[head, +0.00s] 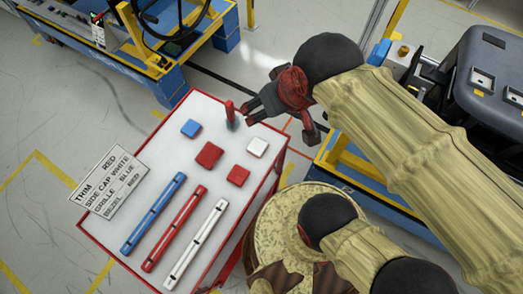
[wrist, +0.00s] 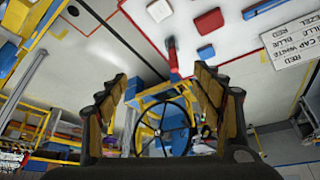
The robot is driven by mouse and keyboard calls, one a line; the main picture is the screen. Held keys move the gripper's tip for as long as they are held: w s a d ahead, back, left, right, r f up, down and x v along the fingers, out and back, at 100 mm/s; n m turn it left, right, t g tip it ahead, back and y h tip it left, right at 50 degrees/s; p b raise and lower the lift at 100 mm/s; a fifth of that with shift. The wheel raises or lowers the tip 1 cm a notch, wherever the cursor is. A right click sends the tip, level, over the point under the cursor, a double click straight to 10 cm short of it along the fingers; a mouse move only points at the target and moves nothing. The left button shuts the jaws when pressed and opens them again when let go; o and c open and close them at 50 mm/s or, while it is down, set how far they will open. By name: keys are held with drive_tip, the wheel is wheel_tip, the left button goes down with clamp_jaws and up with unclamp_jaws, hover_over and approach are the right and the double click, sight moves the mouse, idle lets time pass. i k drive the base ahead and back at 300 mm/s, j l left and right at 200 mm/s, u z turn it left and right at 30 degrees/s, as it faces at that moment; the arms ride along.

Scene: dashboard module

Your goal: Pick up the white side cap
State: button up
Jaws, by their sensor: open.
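The white side cap (head: 257,147) looks like the small white square block lying flat near the right edge of the white table top. It also shows in the wrist view (wrist: 160,10), at the top edge and partly cut off. My gripper (head: 280,128) is open and empty, raised beyond the table's upper right edge, apart from the cap. In the wrist view my gripper's fingers (wrist: 160,78) are spread wide, with nothing between them but distant background.
An upright red piece (head: 231,112) stands near my gripper. A blue square (head: 191,128), two red squares (head: 209,154) and three long bars (head: 175,228) lie on the red-edged table (head: 112,240). A label sign (head: 111,182) sits at the left. A steering-wheel station (head: 165,65) stands behind.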

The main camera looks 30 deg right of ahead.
sight(257, 147)
drive_tip(key=k+j+z, duration=0.75)
drive_tip(key=z, duration=0.25)
drive_tip(key=k+j+z, duration=0.2)
